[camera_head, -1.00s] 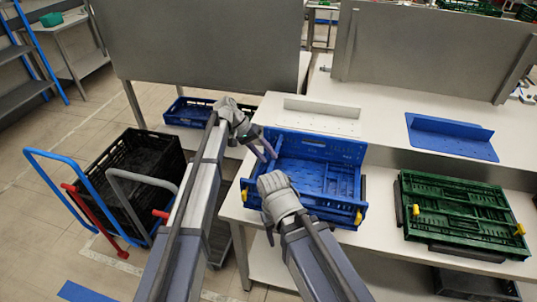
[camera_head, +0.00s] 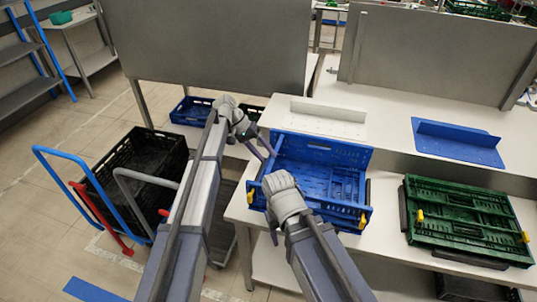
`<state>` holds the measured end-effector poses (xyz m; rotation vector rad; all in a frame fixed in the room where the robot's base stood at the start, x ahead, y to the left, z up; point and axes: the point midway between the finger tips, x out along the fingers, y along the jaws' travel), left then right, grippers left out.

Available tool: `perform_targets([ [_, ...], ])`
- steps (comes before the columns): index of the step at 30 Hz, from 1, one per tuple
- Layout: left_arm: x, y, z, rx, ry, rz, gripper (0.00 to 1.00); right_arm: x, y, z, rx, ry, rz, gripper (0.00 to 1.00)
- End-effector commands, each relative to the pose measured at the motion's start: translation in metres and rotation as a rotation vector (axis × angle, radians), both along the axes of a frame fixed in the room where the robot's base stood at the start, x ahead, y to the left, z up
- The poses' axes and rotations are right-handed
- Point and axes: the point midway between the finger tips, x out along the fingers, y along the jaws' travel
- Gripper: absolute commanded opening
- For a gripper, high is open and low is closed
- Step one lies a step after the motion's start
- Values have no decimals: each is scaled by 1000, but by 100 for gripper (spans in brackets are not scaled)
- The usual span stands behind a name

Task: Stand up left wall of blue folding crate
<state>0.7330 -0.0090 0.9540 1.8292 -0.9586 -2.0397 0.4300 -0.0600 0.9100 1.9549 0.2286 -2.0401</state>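The blue folding crate (camera_head: 335,184) sits on the white table in front of me. Its far wall (camera_head: 322,149) stands up, and its floor shows open between the sides. The left wall (camera_head: 258,182) is largely hidden by my arms and hands; I cannot tell its exact angle. My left gripper (camera_head: 264,150) is at the crate's far left corner, its dark fingers apart with nothing clearly between them. My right gripper (camera_head: 272,226) is over the crate's near left side. Its fingers are mostly hidden behind the grey hand, so its opening cannot be told.
A folded green crate (camera_head: 468,222) lies to the right. A white bracket (camera_head: 318,120) and a blue bracket (camera_head: 456,142) lie behind on the bench. A cart with a black crate (camera_head: 140,168) stands on the floor at left. Another blue crate (camera_head: 192,112) is behind.

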Motion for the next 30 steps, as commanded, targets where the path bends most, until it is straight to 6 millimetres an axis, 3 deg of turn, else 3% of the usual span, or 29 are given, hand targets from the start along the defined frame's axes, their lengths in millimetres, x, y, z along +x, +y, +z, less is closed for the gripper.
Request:
perform_targets([
  [30, 16, 49, 34, -2, 1, -1, 57, 0, 0, 34, 0, 0, 0, 57],
])
